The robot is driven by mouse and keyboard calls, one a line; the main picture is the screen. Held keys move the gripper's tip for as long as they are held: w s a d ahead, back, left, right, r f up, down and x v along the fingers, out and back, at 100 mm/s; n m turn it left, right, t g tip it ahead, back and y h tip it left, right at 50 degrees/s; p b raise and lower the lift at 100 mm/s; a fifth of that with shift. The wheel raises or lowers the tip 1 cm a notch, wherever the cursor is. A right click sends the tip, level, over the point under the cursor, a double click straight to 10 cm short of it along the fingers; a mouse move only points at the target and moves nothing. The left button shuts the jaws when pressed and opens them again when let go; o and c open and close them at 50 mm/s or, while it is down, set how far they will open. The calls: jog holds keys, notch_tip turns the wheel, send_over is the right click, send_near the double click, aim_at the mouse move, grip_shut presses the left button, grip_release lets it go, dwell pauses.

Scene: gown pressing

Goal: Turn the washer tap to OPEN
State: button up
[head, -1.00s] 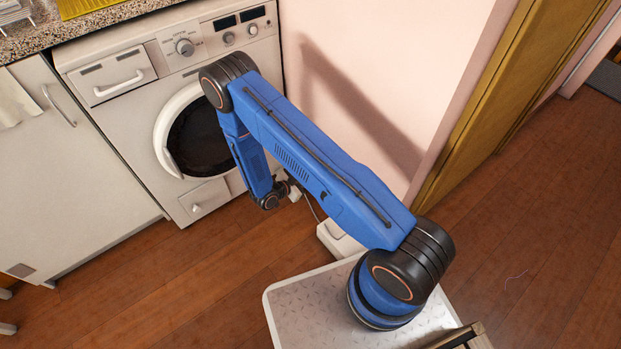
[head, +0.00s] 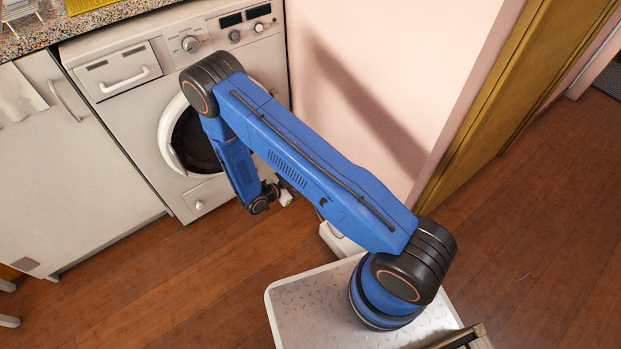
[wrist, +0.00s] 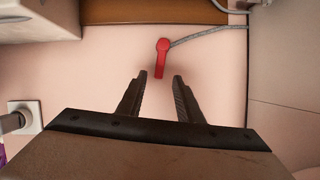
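The washer tap is a red lever handle (wrist: 162,58) on the pale pink wall in the wrist view, with a grey hose (wrist: 205,36) running from it to the right. The lever points down the picture from its round head. My gripper (wrist: 162,76) is open, with its two dark fingers apart. In the picture the lever's lower end lies in line with the gap between the fingertips; I cannot tell how far off it is. In the head view the tap is not visible, and my gripper is mostly hidden behind my arm, low by the washer's front right.
The white washing machine (head: 118,52) stands beside the wall under a speckled counter (head: 70,32). A white cabinet (head: 70,170) is to its left. A wall socket with a plug (wrist: 22,118) is at the left in the wrist view. Wooden floor (head: 200,270) is clear in front.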

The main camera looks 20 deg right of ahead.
jog(key=v, duration=1)
jog(key=shift+a+r, duration=0.15)
jog(key=shift+a, duration=0.2)
jog(key=shift+s, duration=0.15)
